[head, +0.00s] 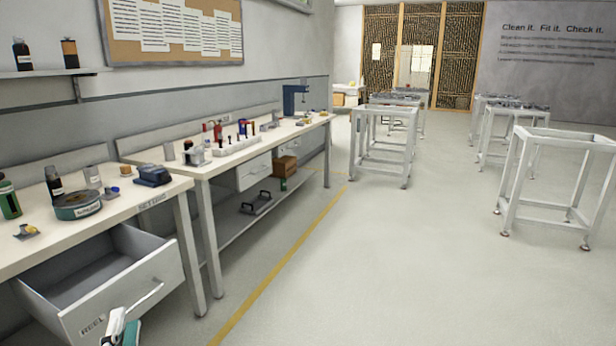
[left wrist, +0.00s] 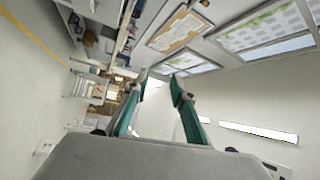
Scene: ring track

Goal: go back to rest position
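My left gripper (head: 122,328) shows at the bottom left of the head view, cut off by the frame edge. It appears in front of the open drawer (head: 135,244), close to its handle; I cannot tell if they touch. In the left wrist view my left gripper (left wrist: 159,84) has its two teal-padded fingers apart, with nothing between them. That view is turned sideways and shows wall, windows and a notice board (left wrist: 180,29) beyond the fingers. My right gripper is in neither view.
The drawer, marked REEL, sticks out empty from the near workbench (head: 135,195). A teal reel (head: 77,207), bottles and small parts stand on top. A second bench (head: 240,157) lies beyond. Metal stands (head: 553,180) are at right. The floor (head: 400,260) between is clear.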

